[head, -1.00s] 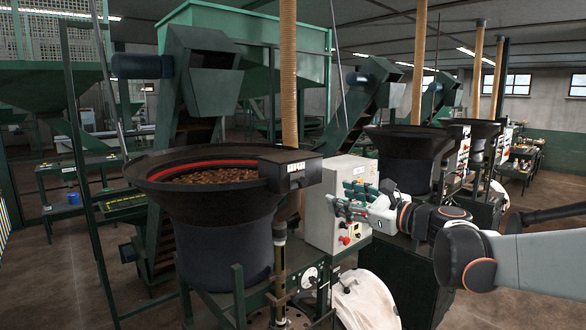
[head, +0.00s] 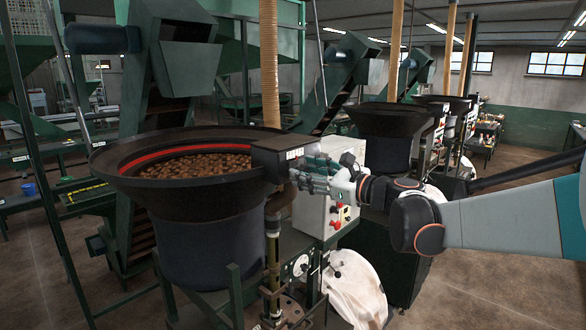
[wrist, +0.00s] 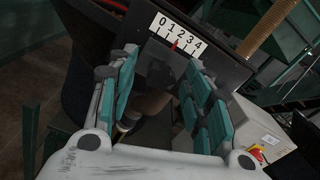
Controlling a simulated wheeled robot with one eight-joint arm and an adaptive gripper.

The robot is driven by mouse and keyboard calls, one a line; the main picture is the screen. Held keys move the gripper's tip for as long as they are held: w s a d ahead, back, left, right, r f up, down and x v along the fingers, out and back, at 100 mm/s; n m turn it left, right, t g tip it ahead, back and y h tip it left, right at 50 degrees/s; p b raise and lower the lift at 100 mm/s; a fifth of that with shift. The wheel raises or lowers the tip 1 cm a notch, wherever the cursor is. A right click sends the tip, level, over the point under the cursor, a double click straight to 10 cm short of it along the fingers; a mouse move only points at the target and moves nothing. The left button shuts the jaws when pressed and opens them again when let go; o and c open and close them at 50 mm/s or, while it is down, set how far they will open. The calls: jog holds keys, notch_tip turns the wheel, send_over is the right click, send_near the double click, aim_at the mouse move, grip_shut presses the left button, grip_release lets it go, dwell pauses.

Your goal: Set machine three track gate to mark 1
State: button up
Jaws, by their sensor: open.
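The black housing (head: 277,160) on the rim of the nearest bowl carries a small white number plate (head: 294,154). In the wrist view the plate (wrist: 177,34) reads 0 to 4, tilted, and a red pointer (wrist: 176,44) stands at about 2. My gripper (head: 305,176) is at the housing's right end, with its teal-padded fingers apart. In the wrist view the gripper (wrist: 160,78) is open, and a dim brownish rounded part (wrist: 150,103) shows between the fingers. Contact cannot be told. No machine number is readable.
The bowl (head: 180,185) holds many brown pieces. A grey control box (head: 312,212) with red buttons stands just below my gripper. A white sack (head: 352,290) hangs lower down. A hose (head: 269,70) rises behind the bowl. Two similar machines (head: 385,125) stand behind to the right.

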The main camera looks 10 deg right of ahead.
jog(key=shift+w+a, duration=0.15)
jog(key=shift+r, duration=0.1)
jog(key=shift+c, duration=0.3)
grip_shut()
jog(key=shift+s+a+b, duration=0.3)
jog(key=shift+s+a, duration=0.2)
jog(key=shift+o, duration=0.3)
grip_release()
jog(key=shift+w+d, duration=0.1)
jog(key=shift+d, duration=0.05)
